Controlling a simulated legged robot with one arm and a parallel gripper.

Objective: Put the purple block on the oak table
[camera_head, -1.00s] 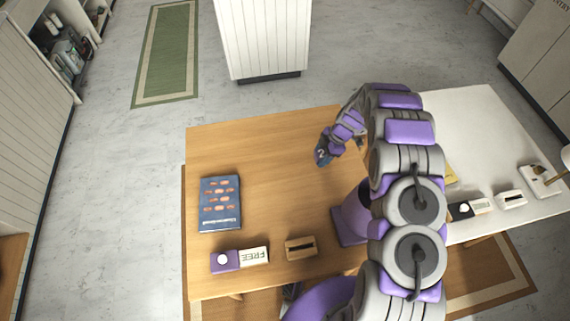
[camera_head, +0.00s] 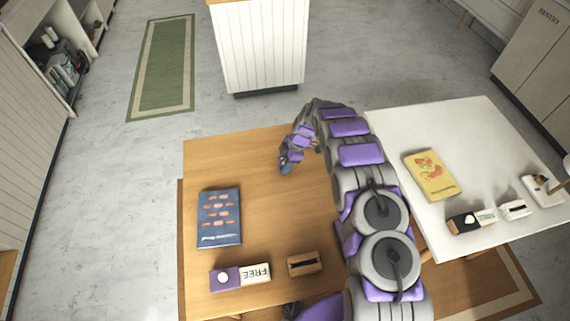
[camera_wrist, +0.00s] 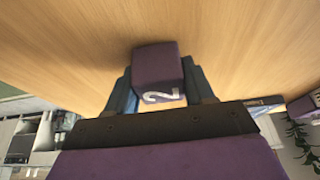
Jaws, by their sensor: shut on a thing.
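The purple block (camera_wrist: 156,66) has a white 2 on one face and sits between the two fingers of my gripper (camera_wrist: 161,88) in the wrist view. My gripper is shut on it. The wood top of the oak table (camera_wrist: 60,45) fills the area behind the block; I cannot tell whether the block touches it. In the head view my gripper (camera_head: 286,166) is over the far middle part of the oak table (camera_head: 215,155), and the block is too small and covered to make out clearly.
On the oak table are a blue book (camera_head: 219,217), a purple-and-white FREE sign (camera_head: 240,277) and a slotted wooden block (camera_head: 304,263). A white table (camera_head: 490,140) at right holds a yellow book (camera_head: 431,175) and small items. The oak table's far left is clear.

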